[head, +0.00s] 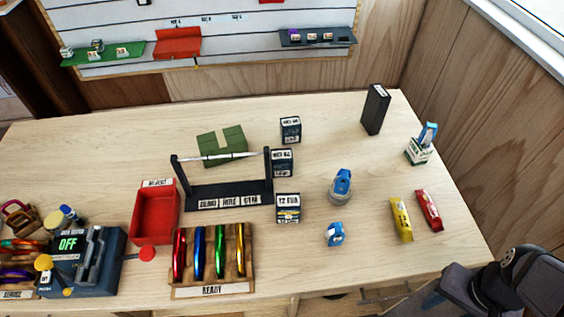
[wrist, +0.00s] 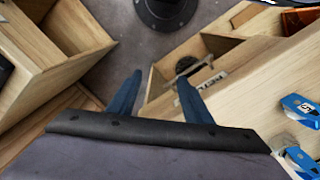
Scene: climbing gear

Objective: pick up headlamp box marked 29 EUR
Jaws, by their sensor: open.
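Three small dark boxes with white price labels stand in a column right of the black rack in the head view. The front box (head: 288,208) reads about 12 EUR. The middle box (head: 282,162) and the back box (head: 290,130) have labels too small to read surely; the middle one may be the 29. The middle box is close beside the rack's right post. My gripper (wrist: 160,76) shows two blue fingers, apart and empty, in the wrist view. It is away from the boxes, which do not show there.
The black rack (head: 230,194) stands left of the boxes. A red tray (head: 154,216), a green block (head: 221,144), a tall black box (head: 375,109) and a blue-topped canister (head: 341,188) are around. The wrist view shows an open wooden drawer (wrist: 158,92). Table between boxes and tall box is clear.

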